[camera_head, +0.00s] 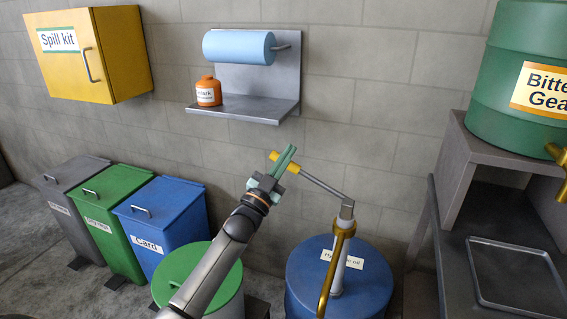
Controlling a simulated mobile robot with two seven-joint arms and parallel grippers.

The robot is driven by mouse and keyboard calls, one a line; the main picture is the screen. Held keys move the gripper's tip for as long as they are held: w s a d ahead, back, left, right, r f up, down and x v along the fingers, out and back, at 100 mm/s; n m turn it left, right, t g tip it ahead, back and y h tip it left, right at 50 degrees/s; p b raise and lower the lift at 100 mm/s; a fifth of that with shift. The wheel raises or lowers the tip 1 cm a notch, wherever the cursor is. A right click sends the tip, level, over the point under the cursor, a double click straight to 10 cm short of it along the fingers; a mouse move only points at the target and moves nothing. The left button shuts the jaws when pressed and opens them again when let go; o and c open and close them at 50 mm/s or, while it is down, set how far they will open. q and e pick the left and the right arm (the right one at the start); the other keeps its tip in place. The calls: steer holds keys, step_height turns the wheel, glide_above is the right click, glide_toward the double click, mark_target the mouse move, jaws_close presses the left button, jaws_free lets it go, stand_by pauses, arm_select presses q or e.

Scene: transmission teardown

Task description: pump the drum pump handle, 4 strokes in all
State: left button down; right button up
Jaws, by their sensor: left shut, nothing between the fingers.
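The drum pump stands on a blue drum (308,270) with a white label. Its pump body (338,264) is pale, with a brass-coloured spout (324,285) running down its front. The pump handle (325,187) slants up and left from the grey pivot head, ending in a yellow grip (294,168). My left gripper (288,152) has green fingers, shut together with nothing between them. The fingers cross in front of the yellow grip in the picture and hide part of it; I cannot tell whether they touch it. My right gripper is out of view.
A green-lidded drum (189,268) stands under my left arm. Grey, green and blue bins (166,217) line the wall at left. A wall shelf (243,109) holds a blue roll and an orange container. A grey bench with a tray (480,292) and green barrel stands at right.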

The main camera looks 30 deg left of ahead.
arm_select(q)
steer(key=f, duration=0.1)
steer(key=a+f, duration=0.1)
steer(key=shift+a+f, duration=0.15)
steer(key=shift+f, duration=0.2)
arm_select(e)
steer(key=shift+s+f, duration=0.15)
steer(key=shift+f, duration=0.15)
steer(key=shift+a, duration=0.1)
